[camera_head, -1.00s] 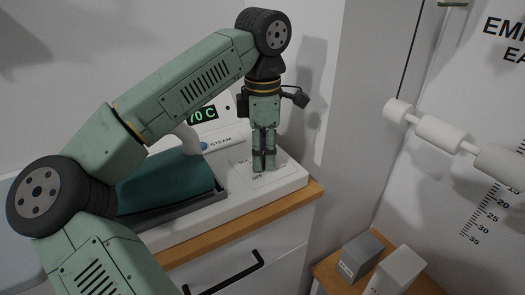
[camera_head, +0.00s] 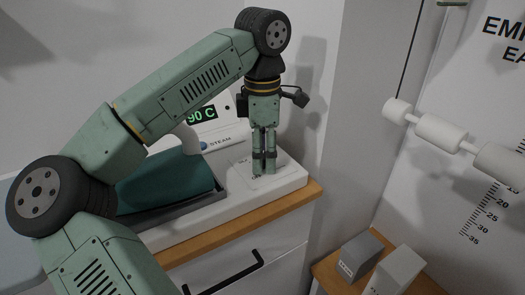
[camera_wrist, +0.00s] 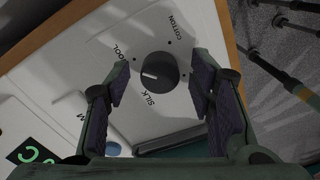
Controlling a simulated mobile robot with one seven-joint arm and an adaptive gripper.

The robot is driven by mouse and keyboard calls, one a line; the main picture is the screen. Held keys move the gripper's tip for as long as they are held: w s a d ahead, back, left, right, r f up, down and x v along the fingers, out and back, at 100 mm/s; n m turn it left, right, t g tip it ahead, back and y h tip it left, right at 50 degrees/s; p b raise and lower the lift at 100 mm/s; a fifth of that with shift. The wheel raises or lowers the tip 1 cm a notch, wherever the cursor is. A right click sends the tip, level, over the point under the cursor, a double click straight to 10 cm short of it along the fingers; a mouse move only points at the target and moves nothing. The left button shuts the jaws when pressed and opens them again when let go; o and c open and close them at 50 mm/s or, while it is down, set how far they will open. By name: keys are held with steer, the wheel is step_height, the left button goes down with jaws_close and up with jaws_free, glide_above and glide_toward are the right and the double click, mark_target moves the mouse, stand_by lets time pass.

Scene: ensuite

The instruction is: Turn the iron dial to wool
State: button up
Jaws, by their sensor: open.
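The iron dial (camera_wrist: 160,68) is a round black knob with a white mark pointing left, between the WOOL (camera_wrist: 121,50) and SILK (camera_wrist: 149,100) labels. COTTON is printed at the upper right. My gripper (camera_wrist: 161,80) is open, its two dark pads on either side of the knob with gaps showing. Whether they reach down to its height is hard to tell. In the head view my gripper (camera_head: 264,172) points straight down over the white panel (camera_head: 290,182) and hides the dial. The green display (camera_head: 202,115) reads 90 C.
A teal iron-like body (camera_head: 165,182) sits in a grey tray left of the gripper. A blue button (camera_head: 204,146) marked STEAM is behind. The wooden counter edge (camera_head: 250,225) runs in front. Grey blocks (camera_head: 360,255) stand lower right, and white rollers (camera_head: 437,132) are on the right wall.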

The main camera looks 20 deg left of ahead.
step_height(320, 180, up, 8)
steer(key=shift+f, duration=0.25)
stand_by(0.5)
